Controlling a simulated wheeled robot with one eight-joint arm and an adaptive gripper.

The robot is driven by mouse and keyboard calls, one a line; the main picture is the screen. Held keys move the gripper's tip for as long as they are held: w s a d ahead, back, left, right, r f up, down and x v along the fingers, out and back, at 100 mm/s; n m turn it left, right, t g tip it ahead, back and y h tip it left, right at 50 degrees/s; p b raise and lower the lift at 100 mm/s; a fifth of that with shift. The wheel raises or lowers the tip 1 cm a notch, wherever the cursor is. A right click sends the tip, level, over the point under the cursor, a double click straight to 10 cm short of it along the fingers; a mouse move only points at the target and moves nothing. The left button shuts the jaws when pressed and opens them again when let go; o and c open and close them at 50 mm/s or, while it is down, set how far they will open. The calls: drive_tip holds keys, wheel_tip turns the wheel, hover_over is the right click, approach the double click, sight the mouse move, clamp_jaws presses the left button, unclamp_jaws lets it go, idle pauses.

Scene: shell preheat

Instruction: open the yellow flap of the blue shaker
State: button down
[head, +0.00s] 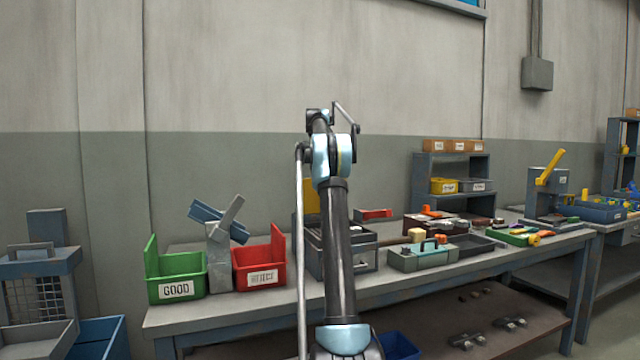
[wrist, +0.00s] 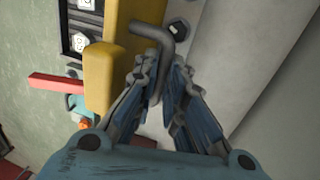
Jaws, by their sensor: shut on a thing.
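In the head view a yellow panel (head: 312,196) stands upright behind my arm, above a dark grey box (head: 365,250); the arm hides much of both. In the wrist view a thick yellow part (wrist: 101,75) lies just left of my gripper (wrist: 163,68). A dark grey bent handle (wrist: 151,31) runs beside the yellow part and down between my fingers. My gripper is shut on this handle. Whether the handle joins the yellow part is unclear. My gripper's fingertips are not visible in the head view. I cannot make out a clearly blue shaker body.
A green bin (head: 177,290) marked GOOD and a red bin (head: 260,277) stand left on the bench. A grey stand with a tilted blue piece (head: 218,224) is between them. A grey-green case (head: 423,256) and small parts lie right. In the wrist view a red bar (wrist: 55,83) lies left.

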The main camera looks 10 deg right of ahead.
drive_tip(key=shift+w+f+g, duration=0.2)
drive_tip(key=shift+w+g, duration=0.3)
drive_tip(key=shift+w, duration=0.1)
drive_tip(key=shift+w+d, duration=0.1)
idle(0.3)
drive_tip(key=c, duration=1.7)
unclamp_jaws()
drive_tip(key=shift+o, duration=0.2)
